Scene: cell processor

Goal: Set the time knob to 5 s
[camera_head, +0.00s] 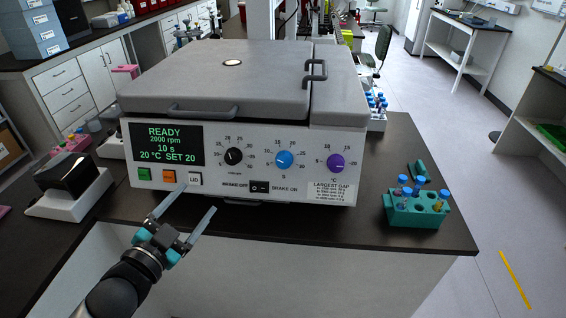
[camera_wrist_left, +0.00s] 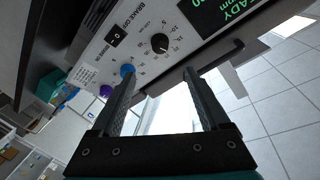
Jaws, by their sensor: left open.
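The cell processor (camera_head: 240,125) stands on the dark bench with its front panel facing me. The blue knob (camera_head: 284,159), marked S, sits mid-panel; its pointer is hard to read. It also shows in the left wrist view (camera_wrist_left: 127,70), by the tip of one finger. The display (camera_head: 166,144) reads READY, 2000 rpm, 10 s, 20 °C, SET 20. My left gripper (camera_head: 197,201) is open and empty, below and left of the knobs in the head view, apart from the panel. My right gripper is not in view.
A black knob (camera_head: 233,156) is left of the blue one, a purple knob (camera_head: 336,162) right. A teal tube rack (camera_head: 416,210) stands at right. The front edge is clear.

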